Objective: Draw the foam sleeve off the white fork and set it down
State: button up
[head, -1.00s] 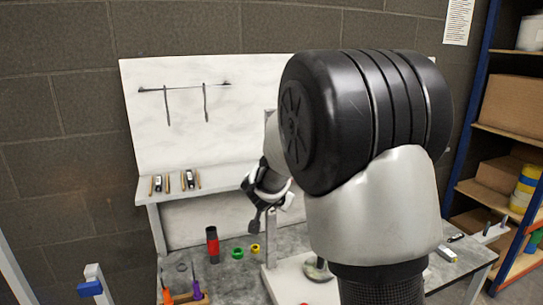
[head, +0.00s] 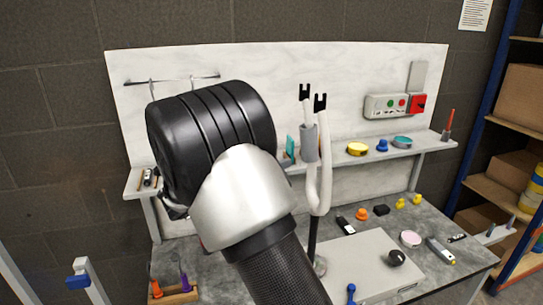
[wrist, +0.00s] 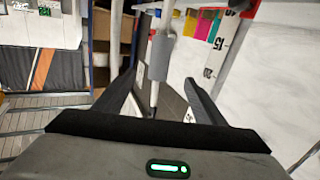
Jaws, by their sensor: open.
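The white fork (head: 326,185) stands upright in the head view, with two prongs ending in black notched tips, on a dark post. The grey foam sleeve (head: 309,143) is around its left prong, below the tip. In the wrist view the sleeve (wrist: 160,57) shows ahead, between the lines of the two fingers, around the white prong. My gripper (wrist: 160,84) is open and empty, apart from the sleeve. In the head view my own arm hides most of the gripper.
The fork's post rises by a white board (head: 375,262) on the grey bench. A shelf (head: 425,141) behind carries a yellow ring (head: 357,149) and other small items. A wooden holder with screwdrivers (head: 174,293) stands front left. Small parts lie right of the fork.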

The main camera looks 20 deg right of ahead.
aim_at(301, 132)
jog(key=b+x, duration=0.1)
jog(key=x, duration=1.6)
jog(key=shift+r, duration=0.1)
jog(key=shift+c, duration=0.4)
jog(key=c, duration=1.2)
jog(key=shift+o, duration=0.2)
jog(key=shift+w+a+r+p, duration=0.1)
jog(key=shift+a+r+p, duration=0.15)
jog(key=shift+r+p, duration=0.7)
jog(key=shift+a+r+p, duration=0.2)
jog(key=shift+r+p, duration=0.65)
jog(key=shift+r, duration=0.3)
jog(key=shift+a, duration=0.1)
